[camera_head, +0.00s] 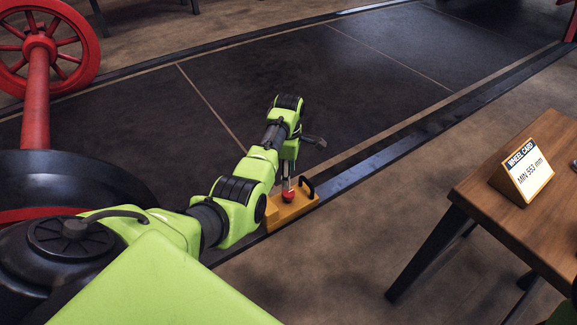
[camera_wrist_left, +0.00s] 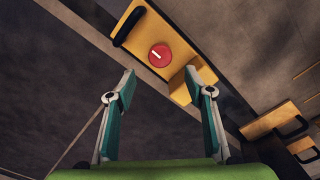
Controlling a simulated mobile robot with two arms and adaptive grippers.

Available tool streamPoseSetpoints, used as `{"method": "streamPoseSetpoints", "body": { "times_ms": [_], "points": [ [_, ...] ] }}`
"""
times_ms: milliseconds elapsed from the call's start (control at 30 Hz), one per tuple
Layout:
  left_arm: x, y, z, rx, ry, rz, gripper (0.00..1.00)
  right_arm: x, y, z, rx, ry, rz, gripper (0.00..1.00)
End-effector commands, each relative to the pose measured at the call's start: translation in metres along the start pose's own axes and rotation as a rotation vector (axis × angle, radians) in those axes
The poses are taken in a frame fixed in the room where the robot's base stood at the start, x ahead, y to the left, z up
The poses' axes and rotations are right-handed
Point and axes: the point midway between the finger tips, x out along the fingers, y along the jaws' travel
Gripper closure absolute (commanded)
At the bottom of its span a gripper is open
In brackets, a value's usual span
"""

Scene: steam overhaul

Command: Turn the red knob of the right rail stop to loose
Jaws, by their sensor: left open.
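The rail stop is a yellow block (camera_head: 300,206) with a black handle (camera_head: 308,187), sitting on the dark rail in the head view. Its round red knob (camera_head: 289,195) is on top. In the left wrist view the knob (camera_wrist_left: 160,55) shows a short white mark, slanting from upper left to lower right. My left gripper (camera_head: 287,183) points down above the knob. In the left wrist view its two teal fingers (camera_wrist_left: 161,73) are open and empty. The knob appears just beyond the fingertips, between their lines, with no visible contact. My right gripper is not in view.
A wooden table (camera_head: 480,185) with a wheel card (camera_head: 523,172) stands at right. A red-spoked wheel and axle (camera_head: 37,85) lie at left. More yellow pieces (camera_wrist_left: 270,121) show at right in the left wrist view. The dark floor panel beyond the rail is clear.

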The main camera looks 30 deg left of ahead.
Motion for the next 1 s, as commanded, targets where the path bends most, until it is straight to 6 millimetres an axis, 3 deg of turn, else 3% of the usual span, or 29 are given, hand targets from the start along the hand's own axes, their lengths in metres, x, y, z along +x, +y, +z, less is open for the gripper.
{"method": "streamPoseSetpoints", "body": {
  "times_ms": [100,300,1000],
  "points": [
    [-0.018,0.000,0.000,0.000,0.000,0.001,0.52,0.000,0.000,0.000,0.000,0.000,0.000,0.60],
    [-0.032,-0.001,0.000,-0.001,0.000,-0.001,0.52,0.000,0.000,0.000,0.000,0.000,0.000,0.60],
    [-0.033,-0.001,0.000,0.000,0.000,-0.002,0.52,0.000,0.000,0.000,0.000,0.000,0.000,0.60]
  ]
}}
